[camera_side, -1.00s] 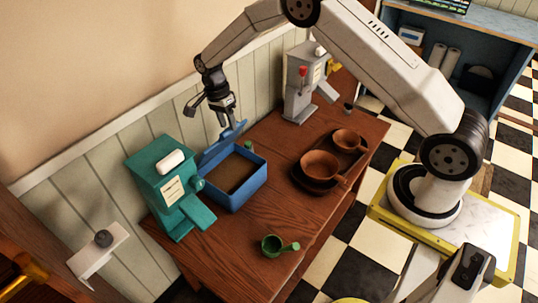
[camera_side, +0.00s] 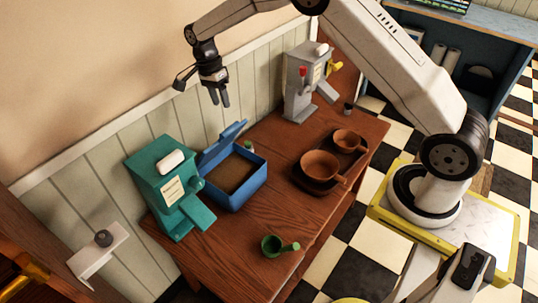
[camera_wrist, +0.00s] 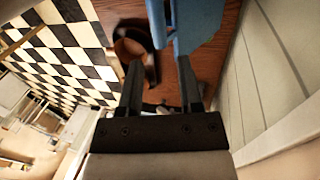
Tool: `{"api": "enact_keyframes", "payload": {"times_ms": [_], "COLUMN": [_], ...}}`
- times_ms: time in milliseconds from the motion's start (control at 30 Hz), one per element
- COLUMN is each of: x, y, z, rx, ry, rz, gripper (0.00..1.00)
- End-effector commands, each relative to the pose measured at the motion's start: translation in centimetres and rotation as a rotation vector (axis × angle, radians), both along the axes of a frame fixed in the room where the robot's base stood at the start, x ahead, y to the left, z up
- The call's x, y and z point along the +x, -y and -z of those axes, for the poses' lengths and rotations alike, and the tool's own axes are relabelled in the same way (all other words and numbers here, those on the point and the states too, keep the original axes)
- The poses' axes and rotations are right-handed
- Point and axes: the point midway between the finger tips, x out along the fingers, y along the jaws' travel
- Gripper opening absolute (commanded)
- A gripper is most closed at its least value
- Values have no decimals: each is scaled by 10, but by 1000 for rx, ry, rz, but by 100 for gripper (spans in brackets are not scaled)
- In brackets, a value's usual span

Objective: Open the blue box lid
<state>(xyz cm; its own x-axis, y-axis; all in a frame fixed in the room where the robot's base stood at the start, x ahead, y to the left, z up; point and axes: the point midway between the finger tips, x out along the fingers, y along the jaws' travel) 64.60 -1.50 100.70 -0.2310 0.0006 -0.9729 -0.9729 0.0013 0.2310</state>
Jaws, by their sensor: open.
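The blue box (camera_side: 240,190) stands on the brown wooden table with brown contents showing inside. Its blue lid (camera_side: 220,143) is raised, tilted up along the back side of the box towards the wall. My gripper (camera_side: 220,98) is open and empty in the air above the lid, apart from it. In the wrist view my gripper (camera_wrist: 158,75) shows two dark fingers spread apart, with a blue surface of the lid (camera_wrist: 195,25) beyond the right finger.
A teal dispenser (camera_side: 165,180) stands close left of the box, and a grey dispenser (camera_side: 302,85) stands at the back right. Brown cups sit on a dark tray (camera_side: 316,186) to the right. A green scoop (camera_side: 272,246) lies in front. The panelled wall (camera_side: 140,118) is close behind.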

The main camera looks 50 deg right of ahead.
Motion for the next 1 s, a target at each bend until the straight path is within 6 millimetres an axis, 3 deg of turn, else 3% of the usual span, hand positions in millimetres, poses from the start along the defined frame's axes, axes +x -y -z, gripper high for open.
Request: {"api": "enact_keyframes", "payload": {"times_ms": [33, 133, 167, 433, 767, 1000], "x": [0, 0, 0, 1, -45, -80], "y": [0, 0, 0, 0, 19, 32], "z": [0, -3, -4, -52, -22, -15], "rx": [0, 0, 0, 0, 258, 575], "ry": [0, 1, 1, 6, -212, -396], "rz": [0, 0, 0, 0, 254, 523], "gripper": [33, 1, 0, 0, 0, 0]}}
